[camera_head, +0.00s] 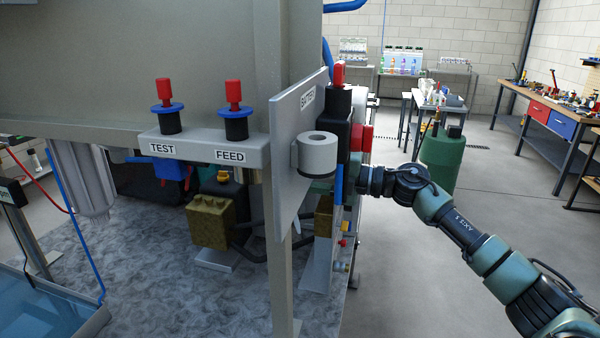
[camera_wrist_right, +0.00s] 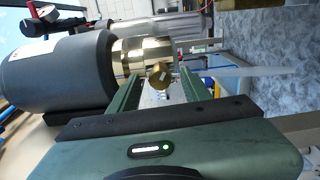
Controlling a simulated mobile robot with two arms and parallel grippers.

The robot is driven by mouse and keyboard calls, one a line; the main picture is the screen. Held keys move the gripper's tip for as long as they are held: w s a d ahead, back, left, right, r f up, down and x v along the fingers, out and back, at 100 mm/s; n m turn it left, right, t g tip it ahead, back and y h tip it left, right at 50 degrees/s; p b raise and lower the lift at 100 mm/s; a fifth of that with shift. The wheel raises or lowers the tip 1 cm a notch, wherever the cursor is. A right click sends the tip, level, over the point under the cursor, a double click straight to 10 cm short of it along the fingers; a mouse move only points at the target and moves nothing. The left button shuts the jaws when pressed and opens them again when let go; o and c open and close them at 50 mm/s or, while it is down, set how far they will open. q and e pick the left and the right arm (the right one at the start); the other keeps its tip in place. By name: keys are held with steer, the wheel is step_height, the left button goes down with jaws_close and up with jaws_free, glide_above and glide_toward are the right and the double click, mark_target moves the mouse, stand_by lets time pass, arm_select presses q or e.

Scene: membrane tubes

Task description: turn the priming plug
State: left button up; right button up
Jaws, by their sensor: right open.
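The small round brass plug (camera_wrist_right: 160,74) shows in the right wrist view, on the side of a shiny brass pump head (camera_wrist_right: 143,52). My right gripper (camera_wrist_right: 161,78) is open, one finger on each side of the plug. Gaps show between the plug and both fingers in the picture. I cannot tell how deep the plug sits between the fingertips. In the head view my right arm reaches in from the right, and its gripper is mostly hidden behind the grey panel (camera_head: 296,118) and white roll (camera_head: 319,152). My left gripper is not in view.
A dark grey cylinder (camera_wrist_right: 58,72) adjoins the brass head, close to my fingers. In the head view a bracket (camera_head: 200,146) carries TEST and FEED valves with red knobs. A green tank (camera_head: 440,160) stands behind my arm. Open floor lies at right.

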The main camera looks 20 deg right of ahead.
steer(key=b+v, duration=0.2)
steer(key=v, duration=0.5)
steer(key=shift+s+d+b, duration=0.2)
steer(key=shift+d+b, duration=0.05)
steer(key=shift+b, duration=0.05)
steer(key=shift+a, duration=0.1)
